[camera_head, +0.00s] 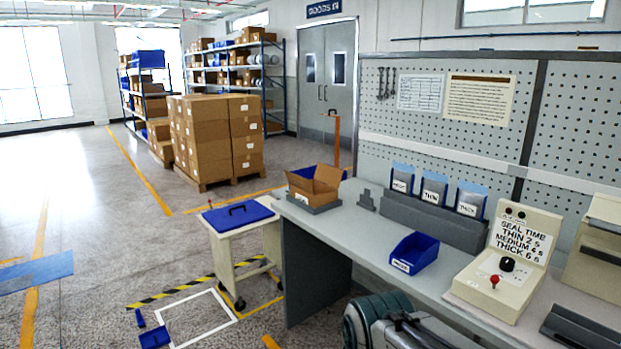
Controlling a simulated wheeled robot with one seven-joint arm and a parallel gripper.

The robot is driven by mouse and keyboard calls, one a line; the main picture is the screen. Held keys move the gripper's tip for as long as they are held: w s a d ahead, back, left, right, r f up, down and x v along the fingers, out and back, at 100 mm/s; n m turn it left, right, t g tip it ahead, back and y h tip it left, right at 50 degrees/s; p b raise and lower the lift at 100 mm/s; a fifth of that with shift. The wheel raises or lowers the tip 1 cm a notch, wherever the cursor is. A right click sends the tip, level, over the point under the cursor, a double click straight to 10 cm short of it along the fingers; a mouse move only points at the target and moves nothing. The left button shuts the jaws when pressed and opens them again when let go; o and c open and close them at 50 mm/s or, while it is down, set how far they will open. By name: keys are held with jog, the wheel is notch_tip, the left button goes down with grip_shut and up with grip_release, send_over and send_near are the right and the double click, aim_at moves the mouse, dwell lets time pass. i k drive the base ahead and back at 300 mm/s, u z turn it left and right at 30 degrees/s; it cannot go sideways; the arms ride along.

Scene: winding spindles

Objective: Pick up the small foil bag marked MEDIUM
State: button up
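Three small foil bags with blue tops and white labels stand upright in a row in a grey rack (432,222) on the workbench. They are the left bag (402,174), the middle bag (434,185) and the right bag (471,197). Part of my arm shows at the bottom centre, in front of the bench. My gripper's fingertips are not in view.
A blue bin (415,254) sits on the bench (350,228) before the rack. A sealing machine (506,264) with a seal-time sign stands to the right. An open carton (314,185) is at the bench's left end. A trolley with a blue lid (238,214) stands left, beyond it open floor.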

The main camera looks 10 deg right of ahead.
aim_at(402, 176)
jog(key=u, duration=0.4)
jog(key=i, duration=1.5)
jog(key=z, duration=0.35)
jog(key=i, duration=1.1)
jog(key=z, duration=1.55)
jog(key=i, duration=0.6)
jog(key=z, duration=0.65)
